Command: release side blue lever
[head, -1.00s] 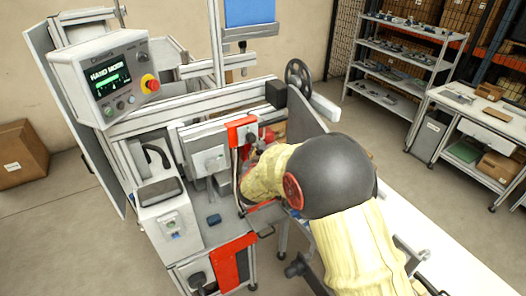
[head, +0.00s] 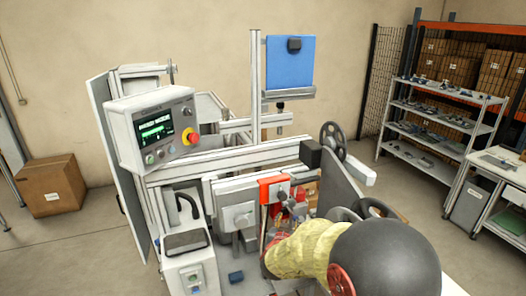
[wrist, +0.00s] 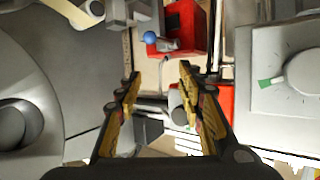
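A small blue ball knob (wrist: 150,38) on a short grey lever shows in the wrist view, beside a red block (wrist: 186,28). My gripper (wrist: 159,74) is open, its two yellow-padded fingers apart with nothing held between them. The blue knob lies beyond the fingertips, a little left of the middle of the gap, and looks apart from them. In the head view my arm reaches into the machine by the red bracket (head: 270,190). The gripper and lever cannot be made out clearly there.
The machine frame (head: 225,165) surrounds the arm, with a control panel (head: 153,130) at left and a black wheel (head: 333,142) at right. In the wrist view a grey dial plate (wrist: 290,75) is close on the right and a large grey disc (wrist: 30,100) on the left.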

